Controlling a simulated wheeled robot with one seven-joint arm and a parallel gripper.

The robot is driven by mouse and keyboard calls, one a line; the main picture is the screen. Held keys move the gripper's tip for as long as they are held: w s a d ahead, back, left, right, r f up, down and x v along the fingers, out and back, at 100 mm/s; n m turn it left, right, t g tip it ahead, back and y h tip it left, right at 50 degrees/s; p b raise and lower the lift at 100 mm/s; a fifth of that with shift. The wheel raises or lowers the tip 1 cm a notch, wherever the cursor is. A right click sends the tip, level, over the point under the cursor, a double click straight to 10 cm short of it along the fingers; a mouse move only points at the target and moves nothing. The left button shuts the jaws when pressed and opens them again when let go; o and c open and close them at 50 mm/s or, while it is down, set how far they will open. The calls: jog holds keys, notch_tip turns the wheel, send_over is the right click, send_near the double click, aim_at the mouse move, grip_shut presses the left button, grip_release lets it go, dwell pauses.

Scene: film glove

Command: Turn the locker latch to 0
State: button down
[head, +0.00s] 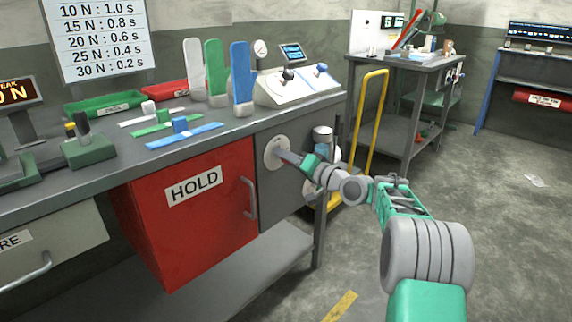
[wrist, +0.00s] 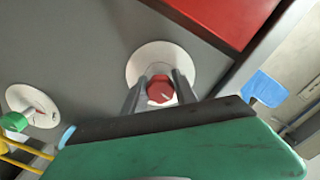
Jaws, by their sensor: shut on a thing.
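The latch is a red knob (wrist: 160,91) with a white pointer line, on a round pale plate (wrist: 143,58) in the wrist view. In the head view the plate (head: 271,148) sits on the grey panel right of the red HOLD door (head: 190,225). My gripper (head: 290,158) reaches the plate from the right and hides the knob there. In the wrist view my gripper (wrist: 160,82) has a finger on each side of the red knob and is shut on it. The pointer slants; no number on the plate is readable.
A second round plate (wrist: 42,112) with a green knob (wrist: 14,122) is on the same panel. The HOLD door handle (head: 249,198) stands out left of my gripper. A yellow rail (head: 372,120) stands behind my arm. Open floor (head: 510,220) lies to the right.

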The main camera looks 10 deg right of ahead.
jog(key=shift+f+n+b, duration=0.1)
jog(key=shift+n+b, duration=0.55)
jog(key=shift+n, duration=0.35)
jog(key=c, duration=1)
grip_release()
